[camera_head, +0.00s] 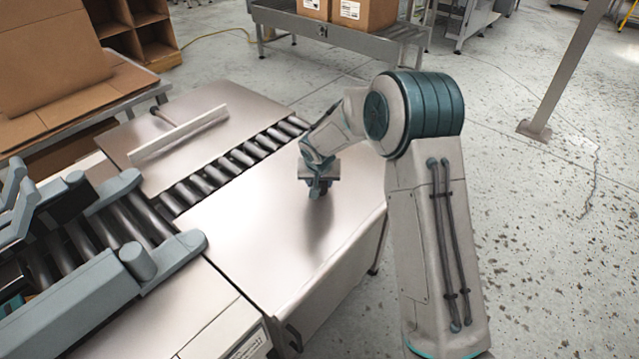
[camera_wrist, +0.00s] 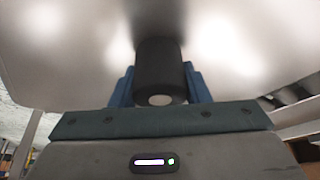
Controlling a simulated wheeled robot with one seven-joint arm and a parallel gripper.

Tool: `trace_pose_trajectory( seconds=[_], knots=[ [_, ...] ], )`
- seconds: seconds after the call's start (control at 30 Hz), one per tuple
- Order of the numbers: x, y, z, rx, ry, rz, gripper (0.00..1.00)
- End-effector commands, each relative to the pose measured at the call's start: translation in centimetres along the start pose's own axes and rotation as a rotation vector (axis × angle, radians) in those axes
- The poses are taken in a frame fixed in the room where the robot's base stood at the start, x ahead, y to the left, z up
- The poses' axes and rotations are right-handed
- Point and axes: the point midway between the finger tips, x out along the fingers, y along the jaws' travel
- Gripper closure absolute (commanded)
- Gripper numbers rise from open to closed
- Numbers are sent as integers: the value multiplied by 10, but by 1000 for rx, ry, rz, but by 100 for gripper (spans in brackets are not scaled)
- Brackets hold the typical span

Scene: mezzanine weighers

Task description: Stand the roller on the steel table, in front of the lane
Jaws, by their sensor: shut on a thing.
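My gripper (camera_head: 318,186) points down over the near part of the steel table (camera_head: 262,235), to the right of the lane of dark rollers (camera_head: 238,163). In the wrist view its blue fingers (camera_wrist: 160,86) are shut on a dark cylinder, the roller (camera_wrist: 159,62), with a pale round spot on its near end. The roller's long axis runs away from the wrist, toward the steel surface. In the head view the fingers mostly hide it. I cannot tell whether its far end touches the table.
A grey roller machine (camera_head: 110,255) stands at the left. The steel around my gripper is bare, and the table's edge drops to the floor at the right.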

Motion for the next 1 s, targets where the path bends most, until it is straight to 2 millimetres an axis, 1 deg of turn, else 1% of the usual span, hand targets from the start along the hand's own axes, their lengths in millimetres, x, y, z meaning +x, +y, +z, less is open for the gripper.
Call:
trace_pose_trajectory(
  seconds=[0.03,0.07,0.27,0.4,0.43,0.47,0.5,0.87,0.93,1.0],
  knots=[
    [5,0,2,-1,0,-1,83],
    [6,0,2,-1,1,-1,83],
    [5,0,2,0,2,-1,83],
    [9,0,3,0,2,0,83],
    [9,0,3,0,2,0,55],
    [8,0,3,0,2,0,47],
    [8,0,3,0,1,0,36],
    [5,0,2,0,1,0,36],
    [0,0,1,0,3,-1,36],
    [-10,0,0,1,4,-1,36]
  ],
)
